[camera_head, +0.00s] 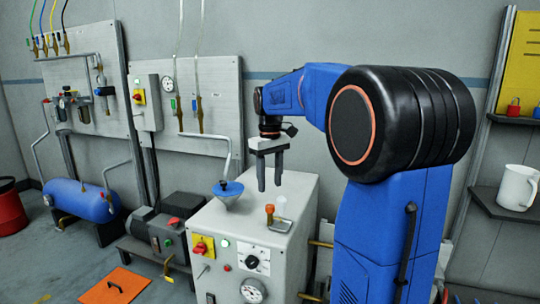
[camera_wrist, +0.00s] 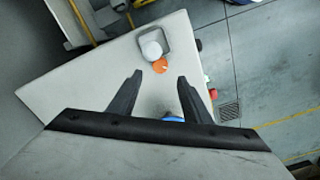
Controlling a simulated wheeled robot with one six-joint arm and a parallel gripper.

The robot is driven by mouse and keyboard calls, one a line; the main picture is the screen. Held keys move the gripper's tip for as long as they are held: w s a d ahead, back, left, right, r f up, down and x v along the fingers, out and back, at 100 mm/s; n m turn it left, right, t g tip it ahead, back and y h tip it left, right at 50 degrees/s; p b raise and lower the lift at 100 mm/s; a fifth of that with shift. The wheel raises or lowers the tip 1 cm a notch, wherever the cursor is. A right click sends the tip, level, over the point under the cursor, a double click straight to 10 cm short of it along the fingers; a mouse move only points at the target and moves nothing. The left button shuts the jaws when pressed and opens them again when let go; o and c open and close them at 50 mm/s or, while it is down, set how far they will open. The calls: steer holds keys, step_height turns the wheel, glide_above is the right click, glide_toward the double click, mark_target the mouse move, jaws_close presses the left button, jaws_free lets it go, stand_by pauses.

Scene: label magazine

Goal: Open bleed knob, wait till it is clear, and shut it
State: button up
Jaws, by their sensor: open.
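My gripper (camera_head: 271,187) is open and empty, pointing down above the top of a grey cabinet (camera_head: 301,190). A small orange knob (camera_head: 269,209) stands upright on that top, below my fingers and apart from them. Beside it is a whitish, translucent cup (camera_head: 281,206) on a small grey tray (camera_head: 281,226). In the wrist view the orange knob (camera_wrist: 160,66) shows just beyond the gap between my fingertips (camera_wrist: 160,76), next to the pale round cup (camera_wrist: 151,47). I cannot tell the knob's exact setting or what the cup holds.
A blue funnel-like bowl (camera_head: 227,194) stands at the cabinet top's left. The cabinet front carries a red-and-yellow switch (camera_head: 203,247), a dial (camera_head: 258,262) and a gauge (camera_head: 253,291). A motor-like unit (camera_head: 164,225) and a blue tank (camera_head: 82,199) stand left. A shelf with a white mug (camera_head: 516,188) is right.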

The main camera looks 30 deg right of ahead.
step_height(320, 180, up, 9)
steer(key=shift+r, duration=0.2)
stand_by(0.6)
steer(key=s+a+f+t, duration=0.1)
steer(key=s+a+f, duration=0.35)
steer(key=s, duration=0.25)
steer(key=s+a+f+t, duration=0.1)
steer(key=s+a+f, duration=0.2)
steer(key=s+a, duration=0.3)
steer(key=s+a+f+m+t, duration=0.1)
steer(key=s+a+f, duration=0.3)
steer(key=s+f, duration=1.1)
steer(key=shift+s+m+t, duration=0.3)
steer(key=shift+s+t, duration=0.15)
steer(key=shift+t, duration=0.45)
steer(key=shift+r, duration=0.1)
stand_by(0.4)
